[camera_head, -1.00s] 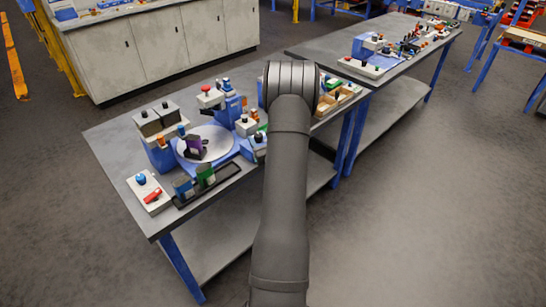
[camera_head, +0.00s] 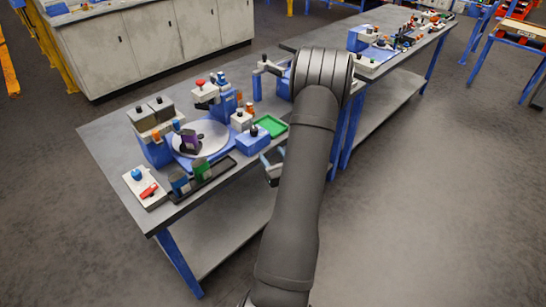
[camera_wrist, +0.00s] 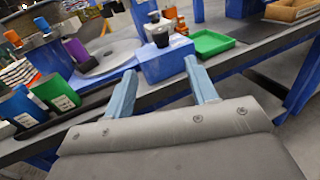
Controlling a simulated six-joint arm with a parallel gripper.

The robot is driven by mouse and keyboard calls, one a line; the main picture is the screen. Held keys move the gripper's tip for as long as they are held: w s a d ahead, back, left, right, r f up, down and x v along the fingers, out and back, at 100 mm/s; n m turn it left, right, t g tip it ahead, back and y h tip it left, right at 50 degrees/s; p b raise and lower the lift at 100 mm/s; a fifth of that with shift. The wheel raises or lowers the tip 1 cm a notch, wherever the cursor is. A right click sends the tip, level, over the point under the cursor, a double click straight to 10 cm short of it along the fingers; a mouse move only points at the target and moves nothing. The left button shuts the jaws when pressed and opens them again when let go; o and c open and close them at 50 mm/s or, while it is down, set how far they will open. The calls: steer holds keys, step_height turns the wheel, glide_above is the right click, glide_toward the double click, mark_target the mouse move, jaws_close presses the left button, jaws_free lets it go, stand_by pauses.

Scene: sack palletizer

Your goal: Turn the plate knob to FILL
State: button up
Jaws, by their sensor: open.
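A blue box (camera_head: 253,139) beside the round grey plate (camera_head: 214,137) carries a black knob (camera_head: 253,130). In the wrist view the black knob (camera_wrist: 160,38) stands on top of the blue box (camera_wrist: 165,62), beyond my fingertips. FILL lettering cannot be read, and I cannot tell for certain which knob is the plate knob.
A green tray (camera_head: 270,126) lies right of the blue box. A purple container (camera_head: 190,141) stands on the plate. Blue and green containers (camera_head: 203,169) stand in a black tray at the front edge. A wooden tray (camera_wrist: 290,10) is at the wrist view's upper right.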

steer(key=n+g+y, duration=0.4)
steer(key=y, duration=0.2)
glide_toward(254, 132)
steer(key=shift+n, duration=0.3)
steer(key=x, duration=0.8)
steer(key=w+x, duration=0.1)
steer(key=x, duration=0.4)
steer(key=shift+d, duration=0.3)
